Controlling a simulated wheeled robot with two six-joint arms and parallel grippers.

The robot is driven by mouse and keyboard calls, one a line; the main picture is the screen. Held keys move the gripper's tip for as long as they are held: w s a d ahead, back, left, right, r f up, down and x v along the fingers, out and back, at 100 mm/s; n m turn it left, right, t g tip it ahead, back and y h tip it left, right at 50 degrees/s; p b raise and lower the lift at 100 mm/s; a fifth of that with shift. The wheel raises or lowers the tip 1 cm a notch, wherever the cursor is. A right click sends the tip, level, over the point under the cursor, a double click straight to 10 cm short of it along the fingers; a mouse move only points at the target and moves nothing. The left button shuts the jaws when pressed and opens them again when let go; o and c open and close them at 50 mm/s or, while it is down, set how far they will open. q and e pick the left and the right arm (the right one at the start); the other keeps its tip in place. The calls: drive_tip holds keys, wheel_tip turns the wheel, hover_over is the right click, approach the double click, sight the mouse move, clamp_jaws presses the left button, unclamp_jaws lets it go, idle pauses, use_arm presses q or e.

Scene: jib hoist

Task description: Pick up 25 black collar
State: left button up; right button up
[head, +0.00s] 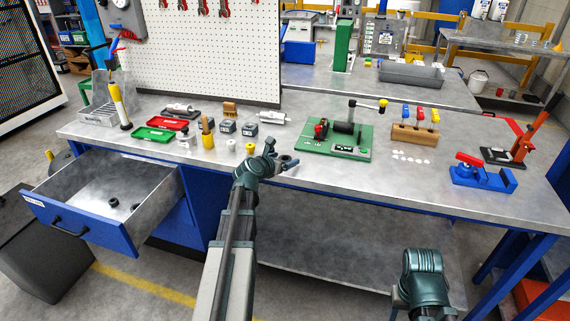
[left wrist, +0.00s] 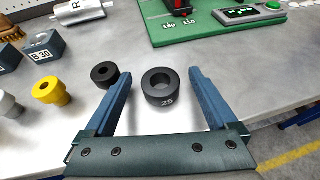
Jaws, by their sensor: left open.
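The black collar marked 25 (left wrist: 161,88) stands upright on the metal bench top, its hole facing up. The gripper is open, and I see gaps between the collar and both fingers. In the head view my left gripper (head: 276,161) is near the bench's front edge, and the collar (head: 287,161) shows small beside it. A smaller black collar (left wrist: 104,75) stands just outside the left finger. My right gripper is not in view.
A yellow-topped part (left wrist: 49,90) and grey blocks (head: 249,129) stand left of the collars. A green fixture board (head: 334,139) lies behind, to the right. An open drawer (head: 105,195) juts out at the left. Bare bench lies right of the collar.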

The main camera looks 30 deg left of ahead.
use_arm(q)
clamp_jaws()
idle(0.4)
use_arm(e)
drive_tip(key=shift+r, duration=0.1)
